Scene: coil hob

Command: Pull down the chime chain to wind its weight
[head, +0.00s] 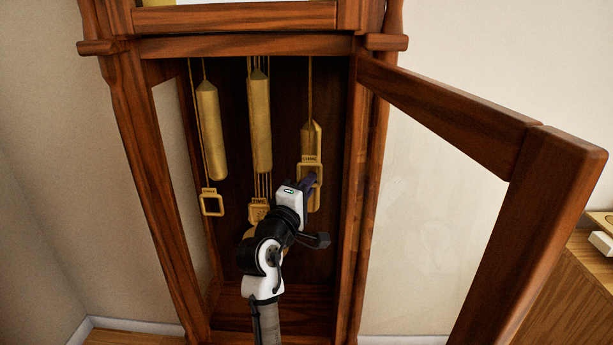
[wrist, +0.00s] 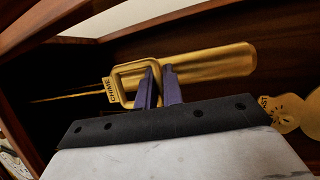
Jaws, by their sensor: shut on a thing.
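The brass chime pull (head: 310,161), a square ring with a label plate, hangs on its chain at the right inside the clock case. In the wrist view the pull (wrist: 137,67) has a plate reading CHIME. My gripper (head: 311,184) is shut on the ring's lower bar; in the wrist view one purple finger of my gripper (wrist: 161,78) is inside the ring and the other outside.
Two other brass weights hang at the left (head: 209,130) and middle (head: 260,120). A left pull (head: 212,203) and a TIME pull (head: 257,210) hang below them. The glazed door (head: 450,105) stands open to the right. Wooden posts flank the opening.

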